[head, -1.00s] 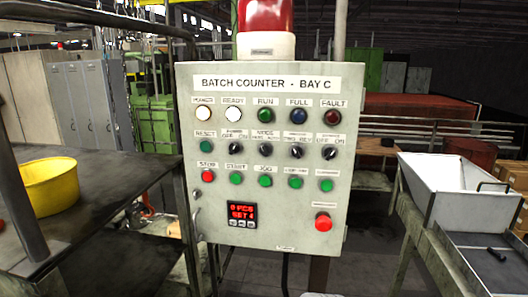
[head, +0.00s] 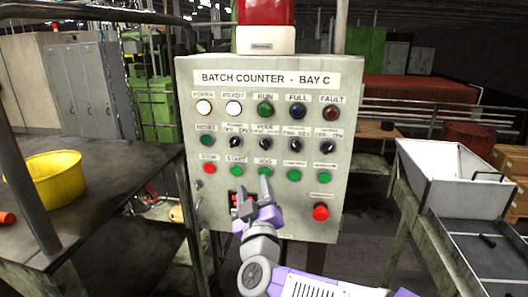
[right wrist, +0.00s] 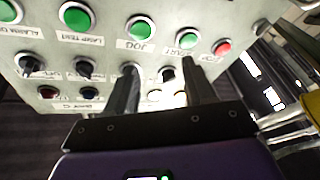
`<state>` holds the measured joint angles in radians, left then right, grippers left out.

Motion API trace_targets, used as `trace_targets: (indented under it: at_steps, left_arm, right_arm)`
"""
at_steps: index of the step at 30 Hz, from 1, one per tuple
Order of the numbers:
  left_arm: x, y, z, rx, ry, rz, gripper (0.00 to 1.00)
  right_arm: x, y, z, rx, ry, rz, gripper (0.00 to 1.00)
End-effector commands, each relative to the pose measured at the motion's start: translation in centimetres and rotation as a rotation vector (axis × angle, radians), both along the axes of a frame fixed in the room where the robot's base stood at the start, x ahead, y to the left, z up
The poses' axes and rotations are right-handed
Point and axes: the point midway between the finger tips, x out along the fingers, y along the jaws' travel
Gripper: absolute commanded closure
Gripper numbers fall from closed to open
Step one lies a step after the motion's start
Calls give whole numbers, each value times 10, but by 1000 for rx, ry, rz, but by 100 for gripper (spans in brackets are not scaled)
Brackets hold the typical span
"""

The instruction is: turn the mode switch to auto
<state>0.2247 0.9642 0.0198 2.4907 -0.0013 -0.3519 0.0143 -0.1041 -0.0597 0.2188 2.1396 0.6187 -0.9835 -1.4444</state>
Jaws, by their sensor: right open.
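The mode switch (head: 265,143) is a black selector knob in the middle of the second control row on the grey "Batch Counter - Bay C" panel (head: 190,240). Its pointer setting is too small to read. In the right wrist view the panel appears upside down, and one finger partly covers the mode switch (right wrist: 129,70). My right gripper (head: 251,190) is open and empty in front of the panel, below the mode switch in the head view. It also shows in the right wrist view (right wrist: 160,70), its fingers pointing at the panel. My left gripper is not in view.
Another black selector (head: 235,143) sits close left of the mode switch, and the green jog button (head: 265,174) is just below. A red button (head: 320,212) is lower right. A table with a yellow bowl (head: 54,178) stands left; a white hopper (head: 455,180) stands right.

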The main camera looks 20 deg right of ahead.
Motion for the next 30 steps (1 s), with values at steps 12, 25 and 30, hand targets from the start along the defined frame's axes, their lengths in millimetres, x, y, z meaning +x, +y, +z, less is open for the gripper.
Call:
trace_targets:
  at_steps: [12, 25, 30]
  left_arm:
    - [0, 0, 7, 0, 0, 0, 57]
    - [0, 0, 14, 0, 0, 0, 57]
    - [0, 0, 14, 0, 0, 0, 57]
  right_arm:
    - [-5, -24, 63, -49, -83, -89, 47]
    - [35, -41, 79, -49, -84, -86, 47]
    - [36, -41, 78, -49, -84, -85, 47]
